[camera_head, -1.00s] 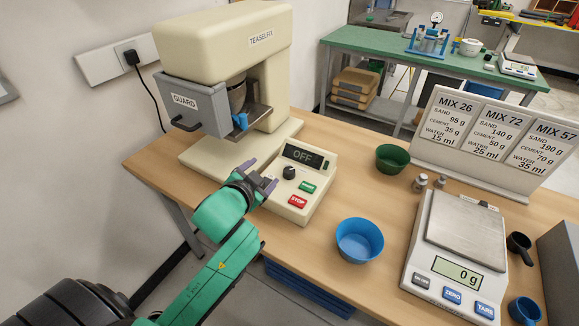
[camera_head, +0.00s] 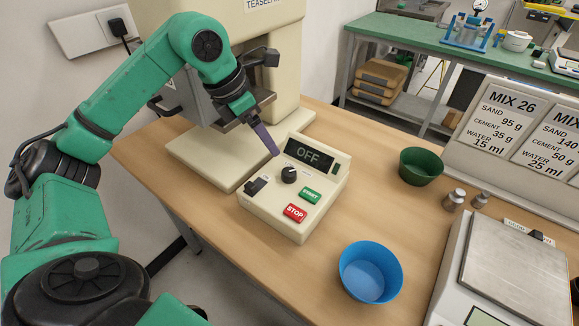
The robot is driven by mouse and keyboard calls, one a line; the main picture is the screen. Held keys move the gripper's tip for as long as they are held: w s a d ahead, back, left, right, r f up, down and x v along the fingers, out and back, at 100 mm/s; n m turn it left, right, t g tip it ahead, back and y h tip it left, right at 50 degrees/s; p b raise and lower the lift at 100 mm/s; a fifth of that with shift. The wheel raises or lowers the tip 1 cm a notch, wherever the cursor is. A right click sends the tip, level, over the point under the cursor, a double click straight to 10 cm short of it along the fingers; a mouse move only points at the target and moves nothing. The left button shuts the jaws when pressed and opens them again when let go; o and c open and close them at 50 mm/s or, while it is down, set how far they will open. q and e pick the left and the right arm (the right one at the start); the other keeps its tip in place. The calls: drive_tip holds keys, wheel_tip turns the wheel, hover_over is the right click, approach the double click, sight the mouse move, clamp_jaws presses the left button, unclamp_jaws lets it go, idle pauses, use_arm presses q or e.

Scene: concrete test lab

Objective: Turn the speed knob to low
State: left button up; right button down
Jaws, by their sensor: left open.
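The black speed knob (camera_head: 289,175) sits on the cream control box (camera_head: 270,222), below a display (camera_head: 308,154) that reads OFF. The knob's pointer setting is too small to read. My left gripper (camera_head: 274,150) points down from above, with purple fingertips just behind and left of the knob, apparently apart from it. The fingers overlap in this view, so their gap hardly shows; nothing is seen between them. A black switch (camera_head: 257,186), a green START button (camera_head: 309,195) and a red STOP button (camera_head: 294,212) share the panel. My right gripper is not in view.
The cream mixer (camera_head: 284,60) stands behind the box, partly hidden by my left arm. A blue bowl (camera_head: 370,272), a green bowl (camera_head: 420,166) and a scale (camera_head: 515,265) are to the right. Bare wooden table (camera_head: 335,220) lies right of the box.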

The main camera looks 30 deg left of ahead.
sight(289, 171)
use_arm(q)
drive_tip(key=p+x, duration=0.2)
drive_tip(key=x, duration=1)
drive_tip(key=shift+d+f, duration=0.1)
drive_tip(key=shift+d, duration=0.15)
drive_tip(key=shift+w+d+f, duration=0.1)
drive_tip(key=shift+w+f, duration=0.05)
drive_tip(key=shift+f, duration=0.4)
clamp_jaws()
